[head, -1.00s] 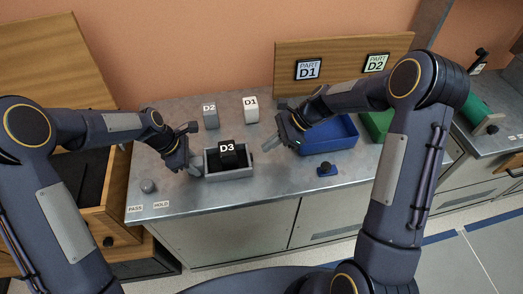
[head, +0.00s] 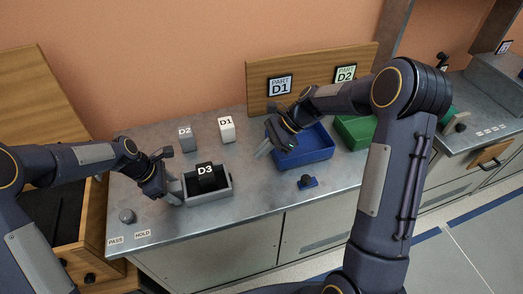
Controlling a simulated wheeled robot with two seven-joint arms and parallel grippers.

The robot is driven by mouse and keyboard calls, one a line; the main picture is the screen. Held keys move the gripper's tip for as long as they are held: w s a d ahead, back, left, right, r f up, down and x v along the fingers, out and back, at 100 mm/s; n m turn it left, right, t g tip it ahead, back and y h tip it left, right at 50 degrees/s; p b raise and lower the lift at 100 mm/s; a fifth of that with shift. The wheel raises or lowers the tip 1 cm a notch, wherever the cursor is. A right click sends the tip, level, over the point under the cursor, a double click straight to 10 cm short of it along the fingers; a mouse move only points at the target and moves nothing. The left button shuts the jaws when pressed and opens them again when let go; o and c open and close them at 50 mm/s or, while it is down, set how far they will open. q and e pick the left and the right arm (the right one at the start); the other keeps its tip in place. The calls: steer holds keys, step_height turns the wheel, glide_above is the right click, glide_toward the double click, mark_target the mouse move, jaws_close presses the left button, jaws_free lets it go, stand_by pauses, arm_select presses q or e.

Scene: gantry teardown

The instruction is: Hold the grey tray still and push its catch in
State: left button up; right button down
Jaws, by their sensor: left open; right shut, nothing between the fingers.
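The grey tray (head: 224,199) is an open box on the metal bench, with a black block marked D3 (head: 206,177) inside. My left gripper (head: 174,193) is open at the tray's left end; whether it touches the wall I cannot tell. The tray's catch is too small to make out.
A blue bin (head: 318,155) and green bin (head: 352,135) stand to the right. Blocks D2 (head: 186,134) and D1 (head: 227,131) stand behind the tray. A small blue piece with a black knob (head: 307,182) and a round grey knob (head: 127,216) are on the bench.

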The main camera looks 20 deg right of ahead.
arm_select(q)
steer(key=v, duration=1.2)
